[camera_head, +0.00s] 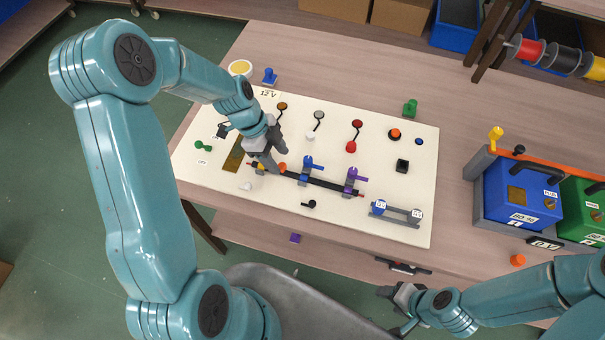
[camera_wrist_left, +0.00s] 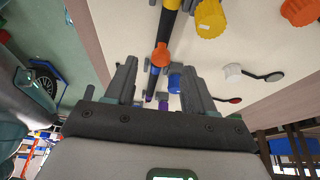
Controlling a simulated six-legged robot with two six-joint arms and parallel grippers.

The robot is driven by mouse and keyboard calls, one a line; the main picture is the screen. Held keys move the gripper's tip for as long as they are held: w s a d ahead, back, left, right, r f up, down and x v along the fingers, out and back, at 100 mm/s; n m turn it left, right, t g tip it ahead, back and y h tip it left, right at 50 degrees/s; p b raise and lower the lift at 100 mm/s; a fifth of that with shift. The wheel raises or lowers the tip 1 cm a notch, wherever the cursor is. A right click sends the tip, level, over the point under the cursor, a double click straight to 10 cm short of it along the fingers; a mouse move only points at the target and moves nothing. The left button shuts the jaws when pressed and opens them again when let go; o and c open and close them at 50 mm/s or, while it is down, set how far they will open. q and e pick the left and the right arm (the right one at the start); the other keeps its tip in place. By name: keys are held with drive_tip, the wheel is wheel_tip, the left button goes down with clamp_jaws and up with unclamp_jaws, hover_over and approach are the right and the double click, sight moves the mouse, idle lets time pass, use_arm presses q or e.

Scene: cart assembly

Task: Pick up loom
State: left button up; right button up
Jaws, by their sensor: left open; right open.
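The loom (camera_head: 325,184) is a dark bar lying near the front edge of the white board, held in clips with blue (camera_head: 307,169) and purple (camera_head: 351,180) levers. Its left end has yellow and orange parts, partly hidden by my left gripper (camera_head: 268,163). In the left wrist view the loom (camera_wrist_left: 166,27) runs lengthwise between the two fingers of my left gripper (camera_wrist_left: 157,66); they stand apart. An orange part (camera_wrist_left: 161,56) shows between the fingertips. I cannot tell whether the fingers touch it. My right gripper (camera_head: 397,303) is open and empty, off the table's front edge.
The white board (camera_head: 215,172) carries several coloured pegs and labels. A grey holder with a blue end (camera_head: 397,212) sits at its right front. Blue (camera_head: 520,195) and green (camera_head: 585,212) boxes stand on the right. The table (camera_head: 455,150) is bare between.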

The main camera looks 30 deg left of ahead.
sight(284, 166)
use_arm(q)
drive_tip(key=shift+s+d+f, duration=0.1)
drive_tip(key=shift+d+f, duration=0.05)
drive_tip(key=shift+d, duration=0.1)
drive_tip(key=p+x, duration=0.1)
drive_tip(key=x, duration=0.1)
drive_tip(key=p+x, duration=0.1)
drive_tip(key=x, duration=0.2)
drive_tip(key=shift+w+a, duration=0.1)
drive_tip(key=shift+w, duration=0.15)
drive_tip(key=shift+s+f, duration=0.1)
drive_tip(key=shift+s, duration=0.1)
drive_tip(key=c, duration=0.9)
clamp_jaws()
